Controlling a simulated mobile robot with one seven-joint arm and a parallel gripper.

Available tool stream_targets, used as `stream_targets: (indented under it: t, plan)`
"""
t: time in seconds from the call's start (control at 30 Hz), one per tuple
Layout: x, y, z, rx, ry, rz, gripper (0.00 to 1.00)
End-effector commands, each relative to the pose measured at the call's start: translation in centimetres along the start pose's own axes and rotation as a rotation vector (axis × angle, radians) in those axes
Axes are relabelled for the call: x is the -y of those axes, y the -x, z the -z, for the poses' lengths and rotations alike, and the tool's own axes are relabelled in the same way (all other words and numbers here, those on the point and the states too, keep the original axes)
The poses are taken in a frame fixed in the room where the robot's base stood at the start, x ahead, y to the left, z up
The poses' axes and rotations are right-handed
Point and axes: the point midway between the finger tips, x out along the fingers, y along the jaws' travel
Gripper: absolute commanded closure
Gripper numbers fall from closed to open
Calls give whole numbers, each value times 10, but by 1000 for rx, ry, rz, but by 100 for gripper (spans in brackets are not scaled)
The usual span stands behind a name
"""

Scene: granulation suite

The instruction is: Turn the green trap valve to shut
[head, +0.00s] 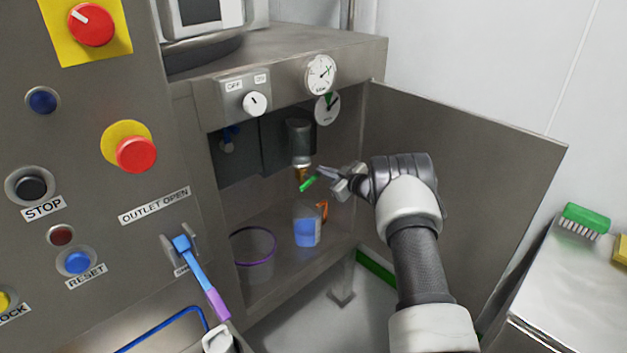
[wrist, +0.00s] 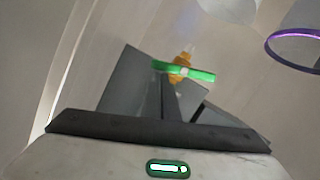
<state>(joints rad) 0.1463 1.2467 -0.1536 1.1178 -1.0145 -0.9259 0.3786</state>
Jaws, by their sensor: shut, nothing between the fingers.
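The green trap valve handle (head: 309,184) is a short bar on a brass valve body (head: 300,173), below a dark cylindrical trap (head: 300,142) inside the open cabinet. In the head view the bar slants, its right end higher. In the wrist view the handle (wrist: 200,75) lies across the fingertips, with the brass body (wrist: 182,58) behind it. My gripper (head: 326,173) is shut and empty, its tips close to the right of the handle. I cannot tell whether they touch it. The gripper (wrist: 168,95) also shows in the wrist view.
A clear jug with blue liquid and an orange handle (head: 307,232) stands below the valve. A purple-rimmed clear container (head: 253,247) stands left of it. The open cabinet door (head: 470,190) bounds the right side. Two gauges (head: 321,74) and an OFF/ON knob (head: 256,103) are above.

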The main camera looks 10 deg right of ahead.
Motion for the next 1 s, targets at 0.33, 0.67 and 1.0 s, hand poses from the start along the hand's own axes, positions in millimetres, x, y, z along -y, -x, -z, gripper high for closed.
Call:
stream_targets:
  t: [0.33, 0.67, 1.0]
  plan:
    - [-4, -2, -9, 0, 2, -1, 100]
    - [-5, -2, -10, 0, 2, -1, 100]
    - [-5, -2, -10, 1, 2, -1, 100]
